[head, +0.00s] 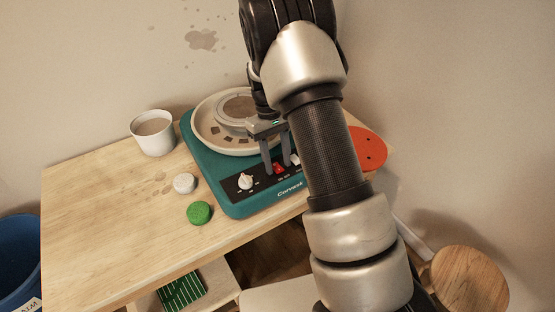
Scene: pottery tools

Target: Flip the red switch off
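The red switch (280,168) sits on the black control panel at the front of a teal pottery wheel (228,196). A white knob (246,181) is to its left on the same panel. My gripper (279,169) points down over the panel with its two fingers apart, one on each side of the red switch in this view. I cannot tell whether a finger touches the switch. The switch is small, and which way it is tilted is too small to tell. My arm hides the right part of the wheel.
The wheel stands on a wooden table (100,210). A white cup (153,133), a white round piece (185,183) and a green round piece (200,213) are left of it. A red disc (369,147) is behind my arm. A blue bin (18,260) stands lower left.

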